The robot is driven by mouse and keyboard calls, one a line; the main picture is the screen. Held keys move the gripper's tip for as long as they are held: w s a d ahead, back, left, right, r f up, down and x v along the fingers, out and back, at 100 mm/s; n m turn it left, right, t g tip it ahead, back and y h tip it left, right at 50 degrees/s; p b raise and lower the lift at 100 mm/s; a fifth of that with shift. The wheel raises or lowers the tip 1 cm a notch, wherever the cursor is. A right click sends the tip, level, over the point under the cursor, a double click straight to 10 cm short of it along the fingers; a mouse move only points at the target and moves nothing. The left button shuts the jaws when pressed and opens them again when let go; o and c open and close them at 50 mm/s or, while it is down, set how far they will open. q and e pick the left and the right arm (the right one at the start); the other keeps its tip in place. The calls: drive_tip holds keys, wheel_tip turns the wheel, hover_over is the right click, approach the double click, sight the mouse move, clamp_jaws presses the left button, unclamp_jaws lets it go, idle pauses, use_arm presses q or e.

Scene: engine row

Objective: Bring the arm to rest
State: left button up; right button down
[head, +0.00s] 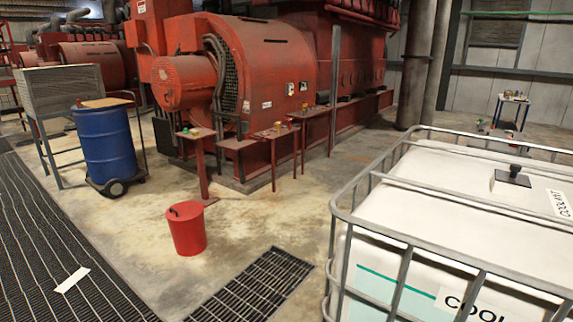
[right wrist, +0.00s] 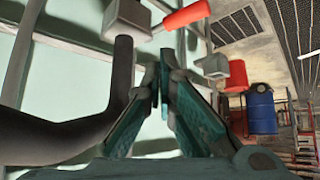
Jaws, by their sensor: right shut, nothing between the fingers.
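My right gripper (right wrist: 161,78) is in the right wrist view, its teal fingers shut and empty. It points at the pale wall of the coolant tank (right wrist: 62,68), close to the tank's cage bars. A grey fitting (right wrist: 128,18) with a red lever handle (right wrist: 186,15) is beyond the fingertips. A thick dark hose or pipe (right wrist: 122,72) bends down to the left of the fingers. I cannot tell whether the fingers touch anything. In the head view the white caged coolant tank (head: 449,182) fills the lower right. Neither gripper shows in that view.
A red bucket (head: 186,232) stands on the floor beside a floor grating (head: 255,285). A blue barrel (head: 107,145) sits on a wheeled trolley at left. The red engine (head: 262,65) and small red stands line the back.

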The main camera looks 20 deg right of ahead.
drive_tip(key=s+a+f+g+h, duration=0.1)
drive_tip(key=s+a+f+g, duration=0.2)
drive_tip(key=s+f, duration=0.55)
drive_tip(key=s+a+f+n+g, duration=0.1)
drive_tip(key=s+a+f, duration=0.2)
drive_tip(key=a, duration=0.3)
drive_tip(key=s+a+f+n+g+y, duration=0.1)
drive_tip(key=s+a+f, duration=0.3)
drive_tip(key=a+f, duration=0.1)
drive_tip(key=s+a+f+g+y, duration=0.1)
drive_tip(key=s+a+f+g, duration=0.1)
drive_tip(key=a+f, duration=0.3)
drive_tip(key=s+a, duration=0.1)
drive_tip(key=a, duration=0.2)
drive_tip(key=shift+s+n+b, duration=0.3)
drive_tip(key=shift+s+n, duration=0.1)
